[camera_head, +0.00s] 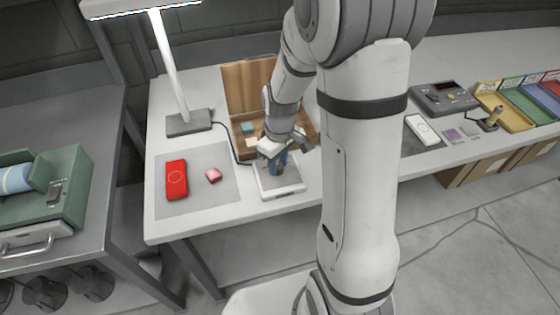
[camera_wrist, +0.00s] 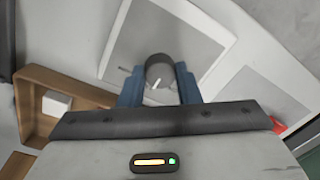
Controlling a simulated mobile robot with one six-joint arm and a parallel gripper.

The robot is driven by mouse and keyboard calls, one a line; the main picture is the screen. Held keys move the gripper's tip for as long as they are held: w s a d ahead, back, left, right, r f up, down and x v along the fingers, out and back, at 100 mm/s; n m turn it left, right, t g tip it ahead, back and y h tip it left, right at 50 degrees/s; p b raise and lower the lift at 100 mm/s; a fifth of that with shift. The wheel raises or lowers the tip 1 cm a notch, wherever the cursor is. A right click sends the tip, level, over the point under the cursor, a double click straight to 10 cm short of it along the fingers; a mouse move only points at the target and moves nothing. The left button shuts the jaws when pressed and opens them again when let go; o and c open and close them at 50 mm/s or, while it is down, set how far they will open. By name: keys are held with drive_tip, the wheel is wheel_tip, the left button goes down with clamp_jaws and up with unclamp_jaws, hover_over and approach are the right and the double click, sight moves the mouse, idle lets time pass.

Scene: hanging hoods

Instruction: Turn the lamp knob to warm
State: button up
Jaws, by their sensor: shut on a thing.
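The lamp (camera_head: 172,70) stands at the back left of the white table, with a cable running from its base to a flat white control box (camera_head: 282,191). In the wrist view, the control box (camera_wrist: 190,35) carries a round grey knob (camera_wrist: 160,68) with a pale pointer line and a small mark on the panel near it. My gripper (camera_head: 275,158) reaches down over the box. In the wrist view, the blue fingers of my gripper (camera_wrist: 159,90) are shut on the knob, one on each side. Any label for warm is too small to read.
An open wooden box (camera_head: 245,85) stands behind my gripper. A white device (camera_head: 421,130) and coloured trays (camera_head: 502,105) are on the right.

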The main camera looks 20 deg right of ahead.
sight(279, 164)
drive_tip(key=shift+c, duration=1.4)
drive_tip(key=shift+d, duration=0.2)
drive_tip(key=shift+c, duration=0.2)
drive_tip(key=shift+a, duration=0.15)
drive_tip(key=shift+w+r, duration=0.1)
drive_tip(key=o, duration=1)
drive_tip(key=shift+c, duration=0.2)
drive_tip(key=shift+r, duration=3.85)
